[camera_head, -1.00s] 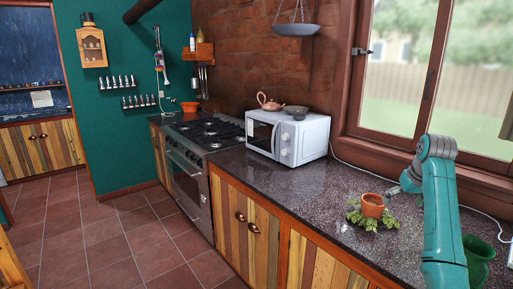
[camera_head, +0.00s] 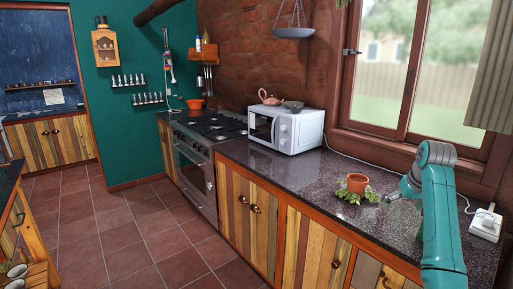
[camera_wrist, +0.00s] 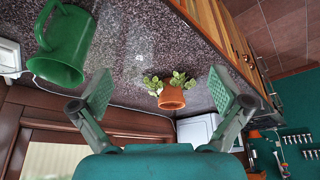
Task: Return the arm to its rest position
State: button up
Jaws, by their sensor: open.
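My teal arm (camera_head: 442,220) rises at the right of the head view and bends at the top. My gripper (camera_head: 392,196) points down-left over the counter, partly hidden by the arm. In the wrist view my gripper (camera_wrist: 160,92) is open, its two padded fingers wide apart with nothing held between them. An orange pot (camera_head: 357,184) with leafy green plants stands on the counter just left of the gripper. The pot (camera_wrist: 172,97) shows beyond the gap between the fingers in the wrist view, apart from them.
A white microwave (camera_head: 287,130) and a stove (camera_head: 205,135) stand further along the dark counter (camera_head: 300,178). A white socket box (camera_head: 486,225) sits right of my arm. Tiled floor is open at left.

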jog(key=s+a+f+t, duration=0.1)
jog(key=s+a+f, duration=0.15)
jog(key=f, duration=0.55)
jog(key=s+a+f, duration=0.1)
jog(key=a+f, duration=0.2)
jog(key=f, duration=0.5)
jog(key=s+a+f+t, duration=0.1)
jog(key=s+a+f, duration=0.1)
jog(key=f, duration=0.6)
jog(key=s+a+f+t, duration=0.1)
jog(key=s+a+f, duration=0.4)
jog(key=s+f, duration=0.35)
jog(key=s+a+f+t, duration=0.2)
jog(key=s+a+f, duration=0.3)
jog(key=s+f, duration=0.3)
jog(key=s+a+r+t, duration=0.1)
jog(key=s+a, duration=0.2)
jog(key=s, duration=0.9)
jog(key=s+a+r+t, duration=0.1)
jog(key=s+a, duration=0.2)
jog(key=s, duration=0.8)
jog(key=s+a+r+n+t, duration=0.1)
jog(key=s+a+r+t, duration=0.2)
jog(key=s+r, duration=1.6)
jog(key=shift+s+a+y, duration=0.25)
jog(key=shift+s+y, duration=0.05)
jog(key=shift+s, duration=0.2)
